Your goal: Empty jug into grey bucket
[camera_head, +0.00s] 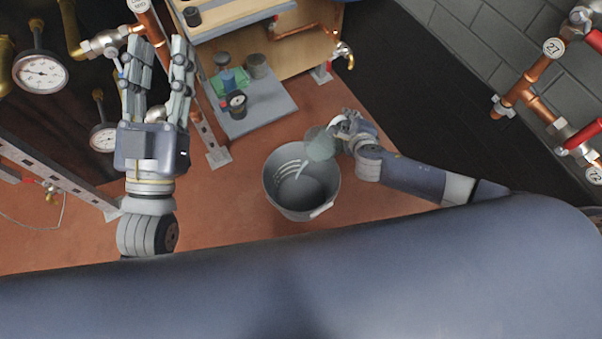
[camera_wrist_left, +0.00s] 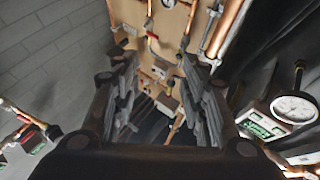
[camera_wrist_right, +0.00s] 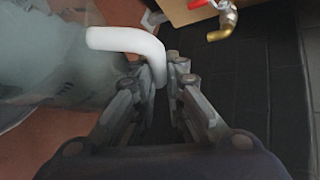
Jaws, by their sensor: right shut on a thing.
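The jug (camera_head: 320,143) is translucent and pale green. It is tilted over the upper right rim of the grey bucket (camera_head: 310,212) on the floor in the head view. A pale streak shows below the jug inside the bucket; I cannot tell for certain whether it is pouring liquid. My right gripper (camera_head: 347,130) is shut on the jug's white handle, right of the bucket. The right wrist view shows the white handle (camera_wrist_right: 125,41) running to the fingers (camera_wrist_right: 168,75), with the clear body at left. My left gripper (camera_head: 160,55) is open and empty, raised at the left.
A grey board (camera_head: 262,108) with small containers and a dark gauge lies behind the bucket. A brass tap (camera_head: 345,54) hangs above. Pipes with gauges (camera_head: 40,72) are near my left gripper; more pipes (camera_head: 530,90) line the right wall. Reddish floor is free around the bucket.

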